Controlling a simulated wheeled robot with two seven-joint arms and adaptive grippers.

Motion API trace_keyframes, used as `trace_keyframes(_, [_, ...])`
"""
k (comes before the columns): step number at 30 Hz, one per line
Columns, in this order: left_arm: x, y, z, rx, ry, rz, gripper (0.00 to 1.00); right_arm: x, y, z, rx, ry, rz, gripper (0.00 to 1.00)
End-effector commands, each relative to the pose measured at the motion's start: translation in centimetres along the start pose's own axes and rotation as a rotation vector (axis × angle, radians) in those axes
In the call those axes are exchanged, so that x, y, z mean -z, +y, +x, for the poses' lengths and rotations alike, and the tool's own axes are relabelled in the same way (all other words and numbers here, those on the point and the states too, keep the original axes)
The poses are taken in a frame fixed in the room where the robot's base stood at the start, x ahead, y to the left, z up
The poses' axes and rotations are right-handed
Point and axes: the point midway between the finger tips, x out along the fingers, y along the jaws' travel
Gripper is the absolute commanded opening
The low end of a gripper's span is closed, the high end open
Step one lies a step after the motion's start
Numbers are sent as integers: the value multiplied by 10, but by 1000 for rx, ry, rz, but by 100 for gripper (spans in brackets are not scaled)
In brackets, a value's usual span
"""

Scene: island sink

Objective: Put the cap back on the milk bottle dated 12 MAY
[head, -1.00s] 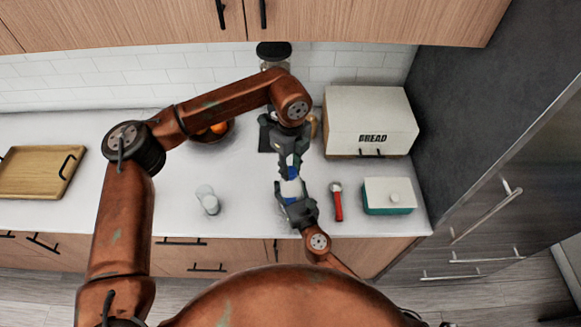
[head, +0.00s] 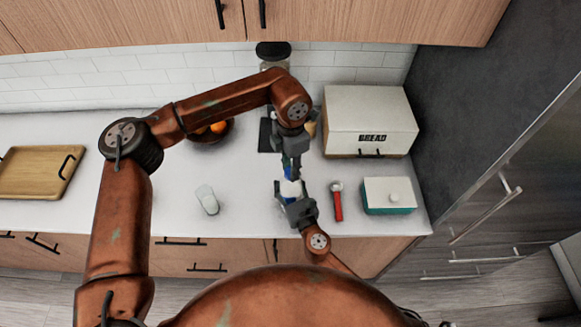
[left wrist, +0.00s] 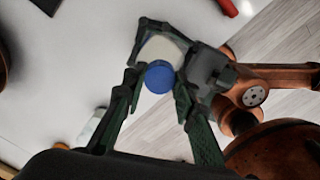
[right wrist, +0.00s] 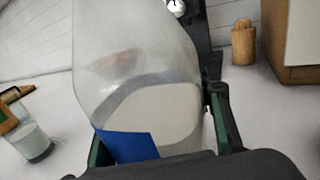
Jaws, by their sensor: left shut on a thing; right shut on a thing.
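The milk bottle (head: 291,188) is pale with milk inside; it fills the middle of the right wrist view (right wrist: 145,60), with a blue patch (right wrist: 130,147) low on it. No date is readable. My right gripper (head: 293,194) is shut around the bottle's body and holds it near the counter's front edge. The blue cap (left wrist: 159,76) is between the fingertips of my left gripper (head: 291,170), at the bottle's top in the left wrist view (left wrist: 163,47). My left gripper is shut on the cap from above. Whether the cap is seated on the neck cannot be told.
A glass (head: 207,199) stands left of the bottle. A red-handled tool (head: 337,202) and a teal box with white lid (head: 389,196) are to the right. The bread box (head: 370,120) and fruit bowl (head: 211,131) are behind.

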Motion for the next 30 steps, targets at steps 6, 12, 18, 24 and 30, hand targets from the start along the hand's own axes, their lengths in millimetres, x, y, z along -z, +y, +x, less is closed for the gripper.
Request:
trace_keyframes(6, [0,0,0,-1,-2,445,0,1,1,0,-2,2,-1,0])
trace_keyframes(12, [0,0,0,-2,-3,853,0,1,1,0,-2,2,0,0])
trace_keyframes(18, [0,0,0,-3,-3,1107,0,2,1,0,-2,2,0,0])
trace_keyframes(24, [0,0,0,-2,-3,1102,32,1,1,0,-2,2,0,0])
trace_keyframes(30, [0,0,1,-2,-2,1101,43,2,1,0,-1,2,1,0])
